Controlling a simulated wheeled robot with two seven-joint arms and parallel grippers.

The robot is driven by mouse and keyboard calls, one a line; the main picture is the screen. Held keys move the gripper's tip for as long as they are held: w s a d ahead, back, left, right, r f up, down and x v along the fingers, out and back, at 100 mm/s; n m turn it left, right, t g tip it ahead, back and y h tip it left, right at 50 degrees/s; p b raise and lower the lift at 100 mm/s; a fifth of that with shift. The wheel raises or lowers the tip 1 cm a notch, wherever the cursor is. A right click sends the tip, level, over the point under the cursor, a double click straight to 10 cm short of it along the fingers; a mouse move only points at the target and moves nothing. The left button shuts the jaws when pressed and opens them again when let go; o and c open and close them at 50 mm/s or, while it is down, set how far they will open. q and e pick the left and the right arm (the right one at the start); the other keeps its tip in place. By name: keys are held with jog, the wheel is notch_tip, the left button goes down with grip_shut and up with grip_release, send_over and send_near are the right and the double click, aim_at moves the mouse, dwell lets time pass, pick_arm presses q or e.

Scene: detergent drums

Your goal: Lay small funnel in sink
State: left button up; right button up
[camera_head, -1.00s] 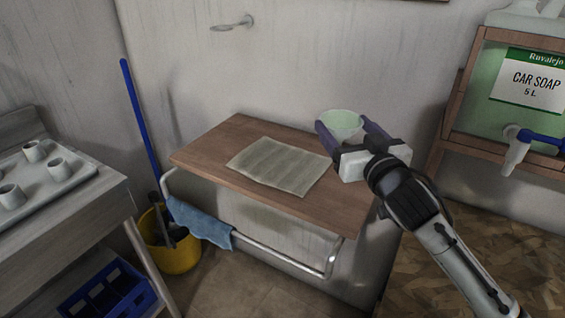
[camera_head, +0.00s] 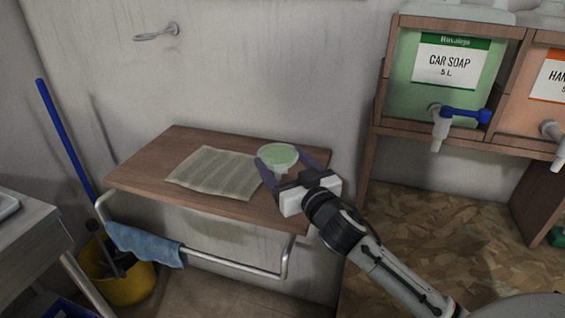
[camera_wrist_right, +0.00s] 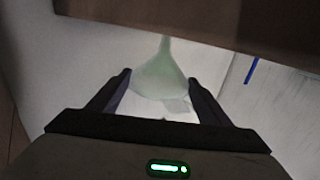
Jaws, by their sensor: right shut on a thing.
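The small funnel (camera_head: 278,154) is pale green, with its wide mouth up and its stem below. My right gripper (camera_head: 288,168) is shut on it, over the right end of the wooden wall shelf. In the right wrist view the funnel (camera_wrist_right: 160,72) sits between the two dark fingers of the right gripper (camera_wrist_right: 160,82), its narrow stem pointing to the top of the picture. I cannot tell the gap between stem and shelf. My left gripper is not in view.
The wall shelf (camera_head: 140,182) bears a folded cloth (camera_head: 215,172); a blue towel (camera_head: 145,245) hangs on its rail. A yellow bucket (camera_head: 128,285) stands below left. Soap drums (camera_head: 445,95) sit in a wooden rack at right. A grey bench (camera_head: 30,235) is at far left.

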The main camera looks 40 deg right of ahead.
jog(key=shift+f, duration=0.15)
jog(key=o, duration=1)
